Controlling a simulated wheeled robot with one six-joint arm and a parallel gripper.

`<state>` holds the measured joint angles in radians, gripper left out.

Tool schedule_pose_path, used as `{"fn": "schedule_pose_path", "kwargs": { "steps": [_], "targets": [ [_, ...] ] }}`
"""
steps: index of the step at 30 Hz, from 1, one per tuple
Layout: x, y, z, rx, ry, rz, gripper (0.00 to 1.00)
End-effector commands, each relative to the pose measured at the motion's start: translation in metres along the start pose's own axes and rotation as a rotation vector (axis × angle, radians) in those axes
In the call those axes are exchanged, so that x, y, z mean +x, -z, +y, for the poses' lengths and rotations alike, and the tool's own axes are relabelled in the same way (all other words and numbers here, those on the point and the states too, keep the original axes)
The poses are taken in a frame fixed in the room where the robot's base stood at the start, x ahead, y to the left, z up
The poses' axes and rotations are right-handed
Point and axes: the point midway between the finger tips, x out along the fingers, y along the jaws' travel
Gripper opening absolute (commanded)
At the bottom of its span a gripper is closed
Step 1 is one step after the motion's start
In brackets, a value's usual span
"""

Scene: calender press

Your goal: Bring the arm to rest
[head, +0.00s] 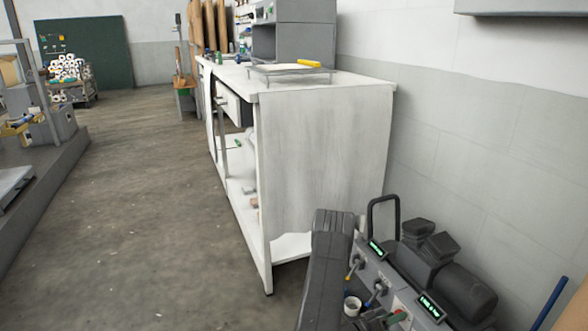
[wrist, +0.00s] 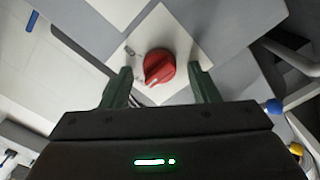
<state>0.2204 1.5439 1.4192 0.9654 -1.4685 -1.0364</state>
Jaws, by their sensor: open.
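My gripper (wrist: 160,70) is open, with its two dark green fingers apart in the wrist view. A round red knob (wrist: 158,66) with a pale pointer mark shows between the fingertips, on a white square plate (wrist: 187,42). There is a visible gap between the knob and each finger. How far the fingertips are from the plate I cannot tell. In the head view my dark arm link (head: 325,270) rises at the bottom centre; the gripper itself cannot be made out there.
A grey control panel (head: 372,273) with lit green displays and levers lies at lower right, beside dark motor-like housings (head: 462,290). A white workbench (head: 325,150) stands beyond, a yellow-handled tool (head: 310,63) on top. The wall is on the right. Open floor (head: 150,200) lies left.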

Motion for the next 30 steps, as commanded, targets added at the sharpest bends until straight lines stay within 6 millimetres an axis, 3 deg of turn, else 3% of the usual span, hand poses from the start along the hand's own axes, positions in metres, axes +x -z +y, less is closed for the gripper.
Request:
{"fn": "schedule_pose_path", "kwargs": {
  "steps": [21,30],
  "targets": [
    [0.0,0.0,0.003,0.547,0.0,0.0,0.55],
    [-0.02,-0.001,0.002,0.543,0.001,0.0,0.55]
  ]
}}
